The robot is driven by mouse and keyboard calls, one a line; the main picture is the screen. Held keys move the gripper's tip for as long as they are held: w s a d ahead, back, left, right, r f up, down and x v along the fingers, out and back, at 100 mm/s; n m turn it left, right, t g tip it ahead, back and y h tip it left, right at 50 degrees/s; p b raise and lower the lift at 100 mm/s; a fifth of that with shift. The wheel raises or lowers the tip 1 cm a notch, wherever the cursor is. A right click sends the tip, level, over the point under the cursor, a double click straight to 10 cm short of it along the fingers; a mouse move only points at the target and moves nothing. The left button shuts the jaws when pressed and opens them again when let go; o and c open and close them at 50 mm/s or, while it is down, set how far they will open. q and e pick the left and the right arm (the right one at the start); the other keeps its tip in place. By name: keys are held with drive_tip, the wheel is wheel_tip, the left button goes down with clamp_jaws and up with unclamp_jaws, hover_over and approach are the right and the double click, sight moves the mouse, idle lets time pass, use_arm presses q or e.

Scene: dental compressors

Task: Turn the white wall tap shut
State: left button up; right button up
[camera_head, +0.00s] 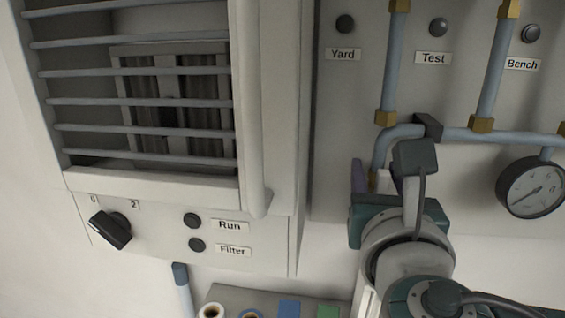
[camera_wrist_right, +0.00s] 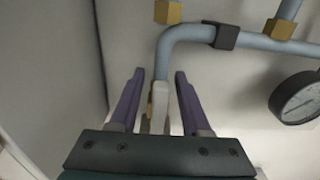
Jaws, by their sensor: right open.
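The white wall tap's handle (camera_wrist_right: 160,102) shows in the right wrist view as a pale upright bar below the bend of the blue-grey pipe, beside a brass fitting. In the head view only a small pale part of it (camera_head: 384,181) shows, mostly hidden behind my right arm. My right gripper (camera_wrist_right: 159,77) is open, with one purple finger on each side of the handle and gaps visible between. Whether the fingertips reach past it is hard to tell. In the head view the right gripper (camera_head: 371,174) is largely covered by its own wrist. My left gripper is not in view.
A pressure gauge (camera_head: 531,188) hangs right of my right arm. Pipes (camera_head: 470,134) with a dark clamp (camera_head: 428,126) run just above the gripper. A cabinet (camera_head: 282,230) with knob (camera_head: 110,229) stands left. Below is a grey rack (camera_head: 262,298) with rolls.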

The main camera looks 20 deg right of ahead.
drive_tip(key=shift+c, duration=0.3)
clamp_jaws()
drive_tip(key=shift+m, duration=0.4)
drive_tip(key=m, duration=0.1)
drive_tip(key=m+b, duration=0.1)
drive_tip(key=d+m+b, duration=0.1)
drive_tip(key=shift+s+f+m, duration=0.3)
drive_tip(key=shift+s, duration=0.05)
drive_tip(key=shift+s+d+f+m+b, duration=0.25)
drive_tip(key=shift+f+m+b, duration=0.2)
drive_tip(key=shift+m+b, duration=1.55)
drive_tip(key=shift+s+d+f+m+b, duration=0.1)
drive_tip(key=shift+d+f+m+b, duration=0.35)
drive_tip(key=shift+m+b, duration=1.55)
drive_tip(key=shift+s+d+f+m+b, duration=0.4)
drive_tip(key=shift+m+b, duration=0.8)
drive_tip(key=shift+m, duration=1.6)
drive_tip(key=shift+w+a+f, duration=0.1)
drive_tip(key=shift+w+a, duration=0.05)
drive_tip(key=shift+w, duration=0.05)
